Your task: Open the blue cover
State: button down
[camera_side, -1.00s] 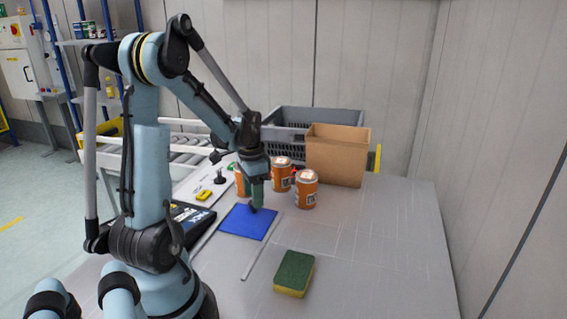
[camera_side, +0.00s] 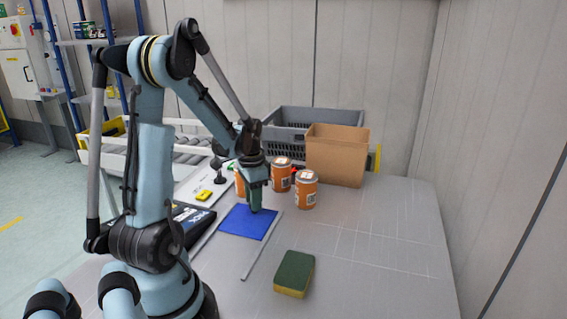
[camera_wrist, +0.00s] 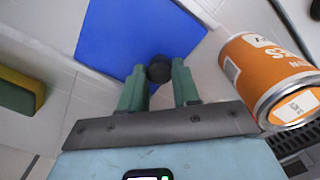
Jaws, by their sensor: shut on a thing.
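The blue cover (camera_side: 242,222) is a flat blue panel lying level with the grey table top, in front of the cans. It also shows in the wrist view (camera_wrist: 115,30), with a round black knob (camera_wrist: 159,69) near its edge. My gripper (camera_side: 256,208) points down at the far edge of the cover. In the wrist view my gripper's green fingers (camera_wrist: 159,76) stand on either side of the knob and are shut on it. In the side view the knob is hidden by the fingers.
Several orange cans (camera_side: 305,190) stand just behind my gripper, and one can (camera_wrist: 270,75) is close on the right in the wrist view. A cardboard box (camera_side: 337,155) and grey crate (camera_side: 290,120) are behind. A green-yellow sponge (camera_side: 294,273) lies in front. The right table is clear.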

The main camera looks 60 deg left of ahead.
jog(key=s+d, duration=0.8)
dwell(0.4)
jog(key=c, duration=0.8)
grip_release()
jog(key=shift+r, duration=0.1)
notch_tip(320, 180, up, 12)
dwell(0.4)
